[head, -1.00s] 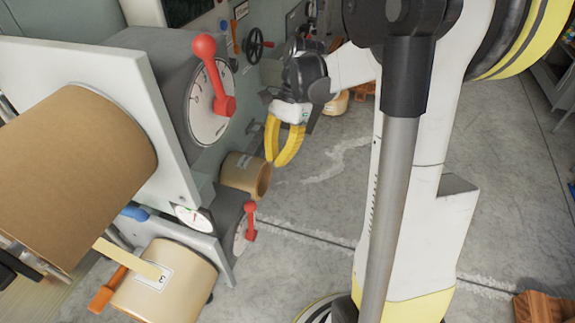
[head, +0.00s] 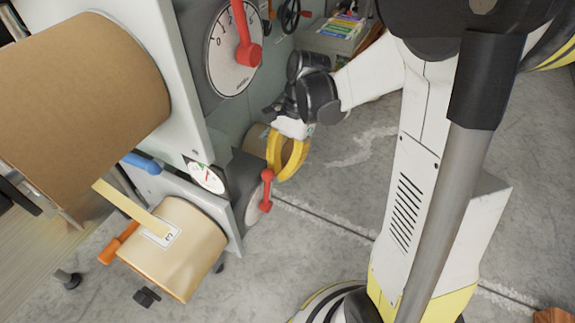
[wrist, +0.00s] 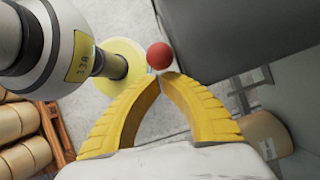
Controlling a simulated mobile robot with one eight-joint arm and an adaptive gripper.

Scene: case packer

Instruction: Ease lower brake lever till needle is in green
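The lower brake lever (head: 266,190) is red, with a ball knob at its upper end, and stands roughly upright on a pale round dial on the lower grey housing. A small white gauge (head: 206,178) with a green mark sits left of it; its needle is too small to read surely. My gripper (head: 278,178) has yellow curved fingers, with their tips together just right of the lever's knob. In the wrist view the red knob (wrist: 159,56) shows just beyond the fingertips (wrist: 161,76), not between them. I cannot tell whether they touch.
The upper red lever (head: 245,45) stands on a larger numbered dial above. A large brown roll (head: 85,95) and a smaller tan roll (head: 180,255) are at left, with a blue handle (head: 141,162) between. Open concrete floor lies right of the lever.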

